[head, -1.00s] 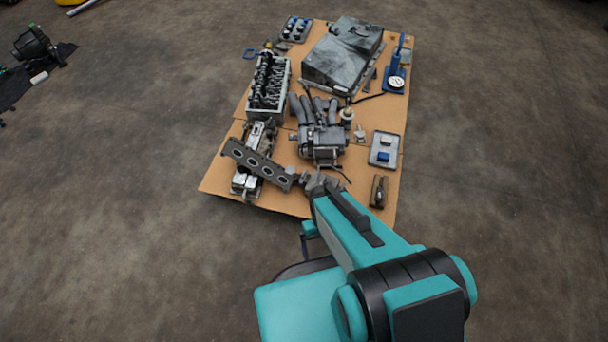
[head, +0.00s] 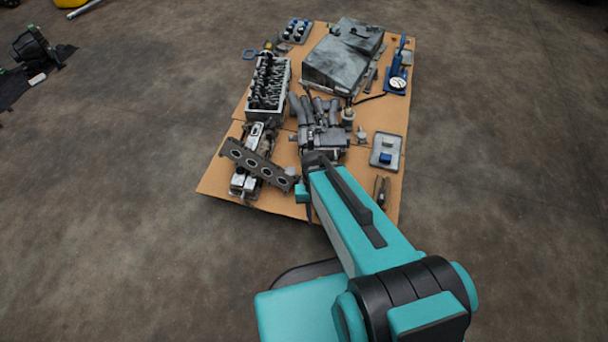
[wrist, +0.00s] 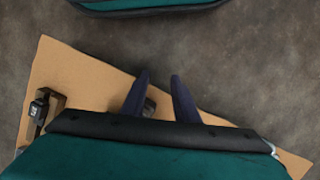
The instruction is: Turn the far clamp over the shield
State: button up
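I cannot pick out the shield or its far clamp for certain. A dark grey angular metal cover (head: 340,55) lies at the far end of the cardboard in the head view. A grey part with pipes (head: 322,135) lies nearer, just beyond the end of my arm. In the wrist view, my gripper (wrist: 158,80) has its two dark fingers apart, over the cardboard's edge. A small grey thing (wrist: 149,106) shows between the finger bases, partly hidden; I see no grip on it. A brown piece with a black part (wrist: 40,108) lies at the left.
The cardboard sheet (head: 222,180) lies on a bare floor. A cylinder head (head: 268,85) and a flat plate with holes (head: 258,163) lie left. A tray with blue and white pieces (head: 386,151) and a blue gauge tool (head: 397,80) lie right.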

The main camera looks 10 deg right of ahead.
jog(key=w+r+m+t+b, duration=0.3)
jog(key=w+r+m+b, duration=0.2)
jog(key=w+r, duration=1)
jog(key=w+b, duration=0.1)
jog(key=w, duration=0.2)
jog(key=shift+r+b, duration=0.35)
jog(key=shift+w+f, duration=0.1)
jog(key=shift+f, duration=0.1)
notch_tip(320, 180, down, 14)
jog(key=b, duration=0.5)
jog(key=shift+r, duration=0.25)
grip_shut()
